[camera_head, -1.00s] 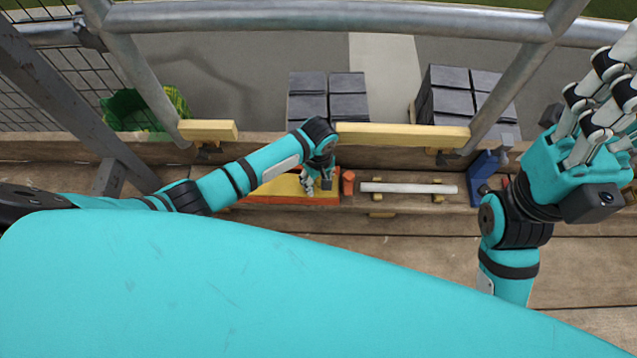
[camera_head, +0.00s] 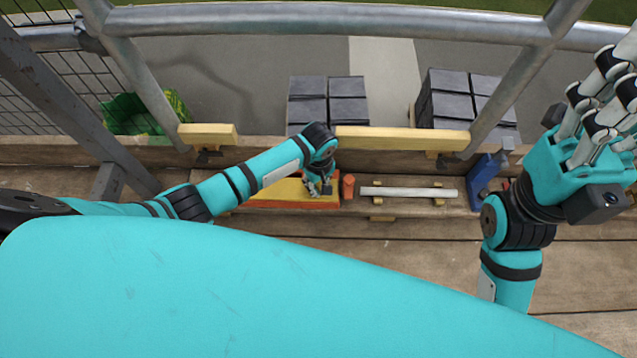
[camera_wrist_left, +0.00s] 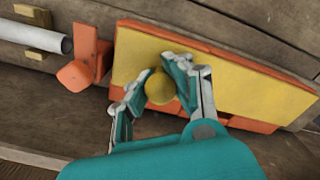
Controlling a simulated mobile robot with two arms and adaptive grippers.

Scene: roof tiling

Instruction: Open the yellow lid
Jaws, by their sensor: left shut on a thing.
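The yellow lid (camera_head: 268,190) lies flat on a long orange box (camera_head: 290,206) on the wooden ledge, partly hidden by my left arm. In the left wrist view the lid (camera_wrist_left: 240,90) shows a round yellow knob (camera_wrist_left: 160,88) near its left end. My left gripper (camera_head: 318,187) is over the right end of the lid. In the left wrist view the left gripper's fingers (camera_wrist_left: 155,76) are closed around the knob. The lid looks seated in the orange rim. My right gripper (camera_head: 608,105) is raised at the far right, fingers spread and empty.
An orange block (camera_head: 348,186) stands just right of the box. A pale tube (camera_head: 408,193) lies on wooden rests, with a blue tool (camera_head: 484,175) beyond it. Metal railings (camera_head: 330,18) cross above.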

